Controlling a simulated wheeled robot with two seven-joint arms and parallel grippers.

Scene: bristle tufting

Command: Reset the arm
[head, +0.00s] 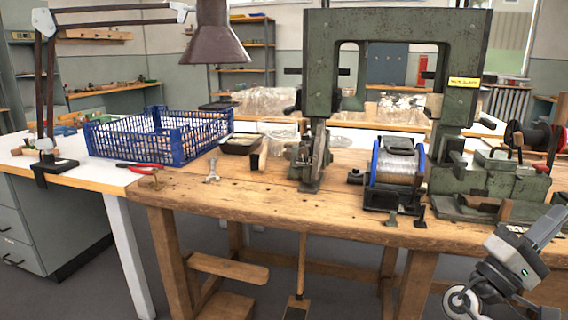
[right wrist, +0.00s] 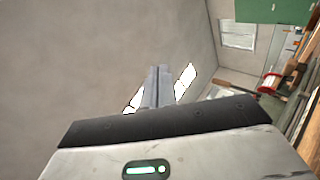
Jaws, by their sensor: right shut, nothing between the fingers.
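My right gripper (head: 553,217) is at the lower right of the head view, in front of the workbench's right end. It is apart from the bench and holds nothing. In the right wrist view its two fingers (right wrist: 157,86) are pressed together, with a plain wall behind them. My left gripper is in neither view.
The wooden workbench (head: 240,196) carries a green tufting machine (head: 318,65), a wire spool (head: 397,165) in a blue-sided holder and a small metal vise-like part (head: 312,160). A blue crate (head: 160,136) and red-handled pliers (head: 147,166) are at left. A lamp (head: 214,40) hangs above.

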